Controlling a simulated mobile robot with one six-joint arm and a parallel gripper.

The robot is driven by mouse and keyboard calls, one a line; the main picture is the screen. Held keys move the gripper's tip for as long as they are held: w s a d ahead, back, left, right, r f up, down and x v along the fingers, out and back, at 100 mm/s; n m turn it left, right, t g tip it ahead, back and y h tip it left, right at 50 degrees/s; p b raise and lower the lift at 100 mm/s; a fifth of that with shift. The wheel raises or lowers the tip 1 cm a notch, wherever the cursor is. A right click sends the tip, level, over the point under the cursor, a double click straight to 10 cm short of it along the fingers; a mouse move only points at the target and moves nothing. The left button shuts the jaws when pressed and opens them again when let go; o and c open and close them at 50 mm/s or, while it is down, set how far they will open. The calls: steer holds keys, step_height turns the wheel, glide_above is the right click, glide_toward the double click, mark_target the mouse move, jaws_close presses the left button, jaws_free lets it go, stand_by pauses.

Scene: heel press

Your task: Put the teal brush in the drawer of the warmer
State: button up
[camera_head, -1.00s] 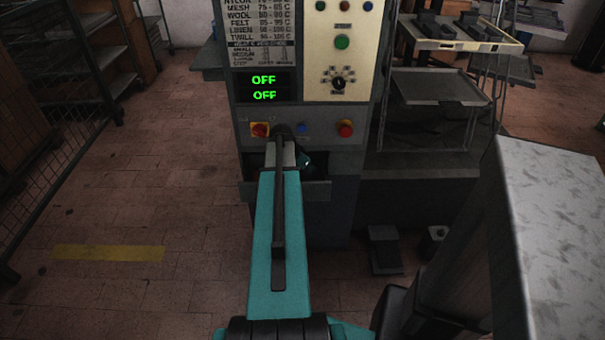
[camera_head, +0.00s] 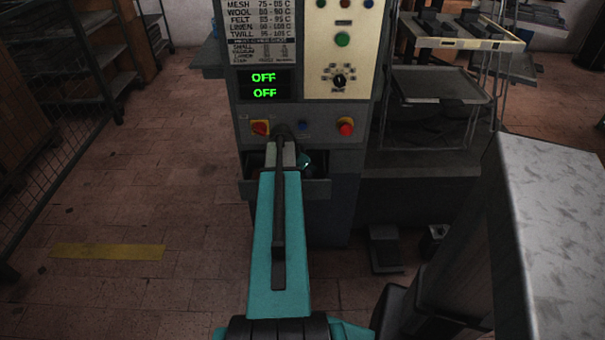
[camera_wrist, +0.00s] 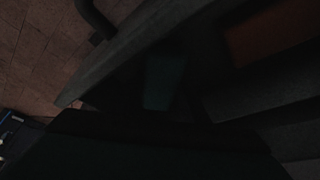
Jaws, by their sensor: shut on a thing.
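The warmer (camera_head: 357,160) is the grey cabinet with the control panel and the green OFF readouts. Its drawer (camera_head: 318,190) stands pulled out low on the front, just beyond my arm. A small teal piece, seemingly the brush (camera_head: 306,159), shows at the drawer mouth right of my arm's end. In the dark wrist view a dim teal patch (camera_wrist: 160,80) lies within the drawer, whose wall (camera_wrist: 125,45) runs diagonally. My gripper (camera_wrist: 160,115) is a dark shape there, shut on the brush. My arm hides the grip in the head view. Whether the brush touches the drawer floor cannot be told.
Shelves with trays (camera_head: 440,85) stand to the right. A pedal (camera_head: 385,250) lies on the floor.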

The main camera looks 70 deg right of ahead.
steer(key=o, duration=1.3)
steer(key=shift+v, duration=6.85)
steer(key=shift+r, duration=0.15)
